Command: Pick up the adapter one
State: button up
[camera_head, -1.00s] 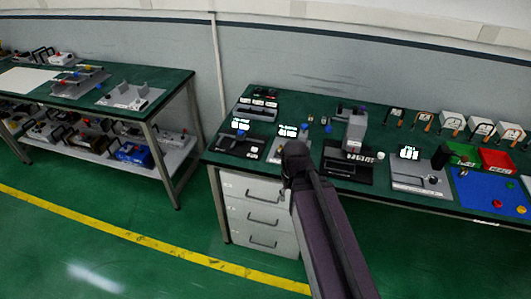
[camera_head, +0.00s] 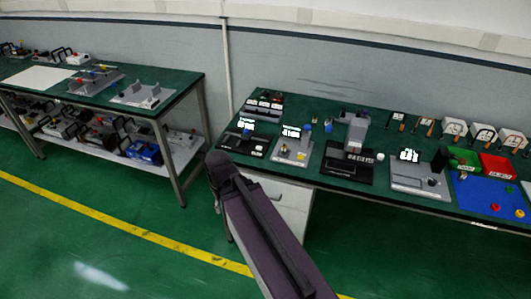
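I cannot tell which item is adapter one at this size. Small parts stand at the left end of the right-hand green table (camera_head: 340,128): a grey plate with small posts and a blue-topped part (camera_head: 291,150), and a blue and brass piece group (camera_head: 327,126) behind it. My dark arm (camera_head: 262,232) reaches up from the bottom, its rounded end in front of the table's left corner. No gripper fingers show; the arm hides what lies beyond its end.
A black device (camera_head: 245,140) and a black-based grey instrument (camera_head: 349,158) stand on the right table. Further right are a grey device (camera_head: 420,178) and green, red and blue trays. A second table (camera_head: 185,85) stands left. Green floor lies between and in front.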

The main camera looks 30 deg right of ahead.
aim_at(284, 148)
jog(key=u, duration=0.35)
jog(key=k, duration=0.75)
jog(key=z, duration=1.7)
jog(key=i, duration=1)
jog(key=z, duration=0.05)
